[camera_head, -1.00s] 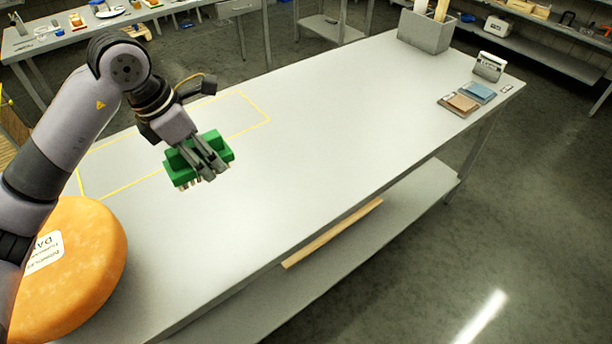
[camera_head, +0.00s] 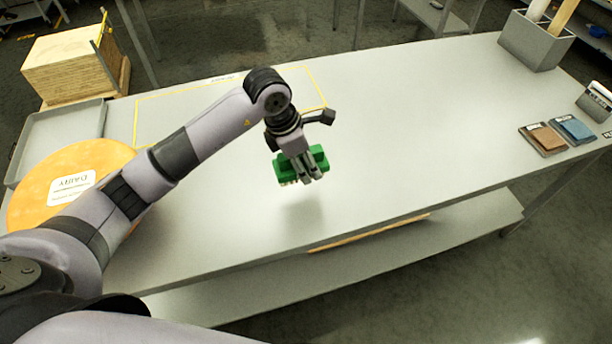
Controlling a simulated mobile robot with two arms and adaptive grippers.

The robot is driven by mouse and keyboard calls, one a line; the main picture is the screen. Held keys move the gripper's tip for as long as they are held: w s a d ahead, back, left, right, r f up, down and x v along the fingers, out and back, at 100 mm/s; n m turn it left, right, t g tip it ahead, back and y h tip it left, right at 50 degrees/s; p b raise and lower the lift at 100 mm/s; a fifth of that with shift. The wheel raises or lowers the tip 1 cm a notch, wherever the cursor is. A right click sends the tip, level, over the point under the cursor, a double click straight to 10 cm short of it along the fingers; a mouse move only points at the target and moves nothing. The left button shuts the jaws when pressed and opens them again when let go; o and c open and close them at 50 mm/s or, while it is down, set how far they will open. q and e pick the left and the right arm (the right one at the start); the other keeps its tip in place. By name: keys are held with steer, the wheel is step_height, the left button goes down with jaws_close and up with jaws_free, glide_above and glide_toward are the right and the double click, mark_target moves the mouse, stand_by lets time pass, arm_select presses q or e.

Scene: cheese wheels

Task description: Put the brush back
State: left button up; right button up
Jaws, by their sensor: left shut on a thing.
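A green brush (camera_head: 317,155) with pale bristles facing down is in my left gripper (camera_head: 312,176). The gripper's fingers are shut on it, and it hangs above the grey table (camera_head: 400,130), with a soft shadow below. A yellow outlined rectangle (camera_head: 150,97) is marked on the table's far left part, behind the arm. My right gripper is not in view.
An orange cheese wheel (camera_head: 40,197) with a white label lies at the left, partly behind my arm. A grey bin (camera_head: 535,42) with upright tools, and brown (camera_head: 547,138) and blue (camera_head: 574,128) pads, stand at the right. The table's middle is clear.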

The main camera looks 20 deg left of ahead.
mark_target(310, 190)
arm_select(q)
step_height(310, 190, down, 3)
steer(key=shift+f, duration=0.1)
step_height(310, 190, down, 4)
steer(key=shift+f+p, duration=0.15)
steer(key=shift+p, duration=0.55)
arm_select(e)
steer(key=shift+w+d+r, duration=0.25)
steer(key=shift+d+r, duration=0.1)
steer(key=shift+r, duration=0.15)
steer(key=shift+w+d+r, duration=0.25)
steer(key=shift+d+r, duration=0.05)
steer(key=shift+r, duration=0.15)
arm_select(q)
steer(key=shift+f, duration=0.1)
steer(key=o, duration=1.1)
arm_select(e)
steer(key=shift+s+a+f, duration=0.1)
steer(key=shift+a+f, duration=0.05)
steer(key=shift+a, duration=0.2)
